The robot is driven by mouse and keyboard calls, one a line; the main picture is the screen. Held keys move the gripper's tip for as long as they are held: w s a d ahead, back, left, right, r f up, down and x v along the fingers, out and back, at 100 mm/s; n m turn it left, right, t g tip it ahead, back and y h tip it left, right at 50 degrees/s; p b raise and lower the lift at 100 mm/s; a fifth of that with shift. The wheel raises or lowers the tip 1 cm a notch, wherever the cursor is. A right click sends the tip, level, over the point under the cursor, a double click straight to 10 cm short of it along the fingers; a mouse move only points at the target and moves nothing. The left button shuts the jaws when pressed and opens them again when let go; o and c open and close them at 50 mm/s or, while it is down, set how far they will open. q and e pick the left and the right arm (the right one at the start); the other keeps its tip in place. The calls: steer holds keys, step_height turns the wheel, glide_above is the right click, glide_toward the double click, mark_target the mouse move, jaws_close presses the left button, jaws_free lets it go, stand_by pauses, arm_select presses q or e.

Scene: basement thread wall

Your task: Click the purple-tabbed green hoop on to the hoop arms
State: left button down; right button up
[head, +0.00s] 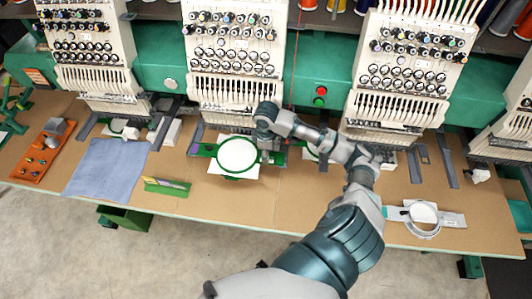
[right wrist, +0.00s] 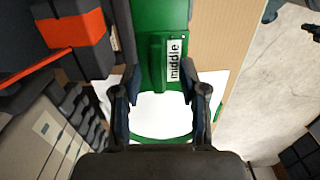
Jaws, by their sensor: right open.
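The green hoop (head: 221,167) with white fabric (head: 238,153) lies under the second machine from the left, over a white sheet. A small purplish patch (head: 195,149) shows at its left end; I cannot tell whether it seats on the dark hoop arm (head: 196,136) there. My right gripper (head: 268,150) is at the hoop's right side. In the right wrist view the open fingers (right wrist: 162,108) straddle the hoop's green bracket (right wrist: 157,55), which has a "middle" label (right wrist: 175,60); contact is unclear. The right hoop arm is partly hidden by my gripper. My left gripper is out of view.
A grey round hoop (head: 423,213) lies at the right. Machine heads overhang the back; the front strip is mostly clear.

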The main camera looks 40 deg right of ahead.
step_height(320, 180, up, 12)
steer(key=shift+f, duration=0.15)
steer(key=shift+w, duration=0.1)
